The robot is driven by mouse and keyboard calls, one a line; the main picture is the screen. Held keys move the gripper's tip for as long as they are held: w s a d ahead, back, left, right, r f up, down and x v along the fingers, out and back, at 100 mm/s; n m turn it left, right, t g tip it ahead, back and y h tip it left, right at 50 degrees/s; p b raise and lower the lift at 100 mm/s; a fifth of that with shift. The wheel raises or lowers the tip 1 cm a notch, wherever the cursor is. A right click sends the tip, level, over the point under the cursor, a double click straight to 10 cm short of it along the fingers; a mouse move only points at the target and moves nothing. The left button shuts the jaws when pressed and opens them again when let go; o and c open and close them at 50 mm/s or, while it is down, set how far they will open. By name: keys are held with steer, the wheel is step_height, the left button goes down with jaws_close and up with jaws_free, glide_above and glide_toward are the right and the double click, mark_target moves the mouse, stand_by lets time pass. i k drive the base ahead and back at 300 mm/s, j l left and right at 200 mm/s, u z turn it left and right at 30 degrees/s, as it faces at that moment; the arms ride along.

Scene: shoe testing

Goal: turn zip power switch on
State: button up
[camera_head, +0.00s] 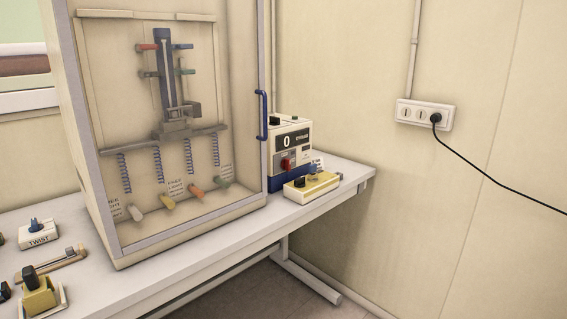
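A white and dark blue box (291,146) with a display reading 0 stands on the bench just right of the glass cabinet. A red switch-like part (288,163) is on its front; I cannot tell its position. I cannot tell which of these is the zip power switch. My gripper is not in view.
The tall cabinet (112,240) with a blue handle (262,115) fills the left of the bench (225,228). A TWIST block (38,234) and other small fixtures lie at far left. A wall socket (424,114) has a black cable (490,176) running right. Floor space right of the bench looks clear.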

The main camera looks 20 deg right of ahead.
mark_target(286, 164)
steer(key=i+l+z, duration=0.25)
steer(key=i, duration=0.25)
steer(key=i+l+z, duration=0.3)
steer(key=i, duration=0.25)
steer(key=i+z, duration=0.25)
steer(key=i, duration=0.25)
